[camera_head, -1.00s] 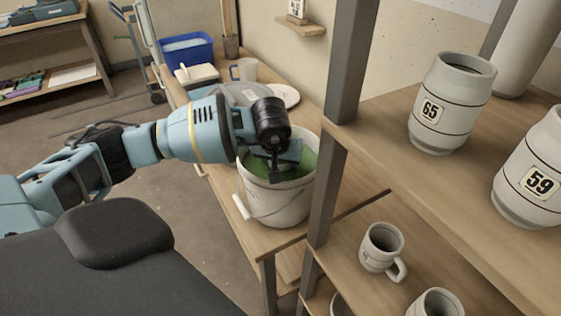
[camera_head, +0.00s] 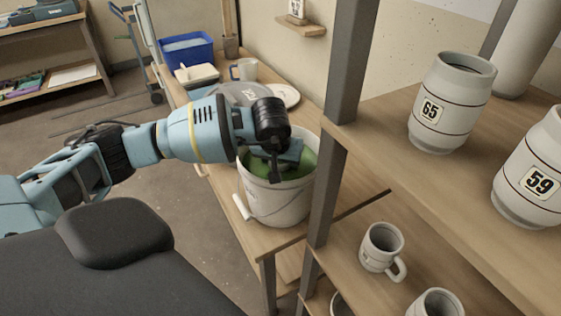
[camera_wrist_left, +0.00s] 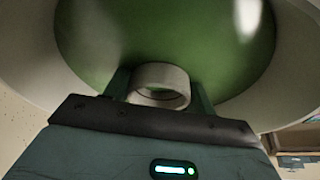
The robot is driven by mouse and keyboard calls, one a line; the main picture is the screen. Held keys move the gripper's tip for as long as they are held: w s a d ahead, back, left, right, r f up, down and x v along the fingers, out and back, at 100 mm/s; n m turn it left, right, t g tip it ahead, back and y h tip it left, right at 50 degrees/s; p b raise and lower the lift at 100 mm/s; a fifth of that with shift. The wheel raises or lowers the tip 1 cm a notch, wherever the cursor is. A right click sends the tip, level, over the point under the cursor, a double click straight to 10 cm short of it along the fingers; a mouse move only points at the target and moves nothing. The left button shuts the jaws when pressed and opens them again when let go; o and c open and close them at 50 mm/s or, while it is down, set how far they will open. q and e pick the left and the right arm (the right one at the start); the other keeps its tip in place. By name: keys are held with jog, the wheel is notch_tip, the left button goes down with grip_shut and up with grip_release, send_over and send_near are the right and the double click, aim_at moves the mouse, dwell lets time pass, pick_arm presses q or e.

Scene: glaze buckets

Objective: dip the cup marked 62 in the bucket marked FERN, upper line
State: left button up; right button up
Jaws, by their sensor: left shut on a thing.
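A white bucket (camera_head: 277,203) with green glaze (camera_head: 262,168) in it stands on the wooden bench, its wire handle hanging at the front. The glaze also fills much of the left wrist view (camera_wrist_left: 165,35). My left gripper (camera_head: 284,160) points down inside the bucket's mouth. In the left wrist view its fingers are shut on a pale cup (camera_wrist_left: 160,77), whose round rim shows between them. The cup's number and lines do not show, and I cannot tell how deep it sits in the glaze. No bucket name is readable. My right gripper is not in view.
A shelf post (camera_head: 333,140) stands close to the bucket's right. Jars marked 65 (camera_head: 452,105) and 59 (camera_head: 535,170) stand on the upper shelf. Mugs (camera_head: 382,247) stand on the lower one.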

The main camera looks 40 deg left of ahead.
pick_arm(q)
jog(key=shift+r, duration=0.1)
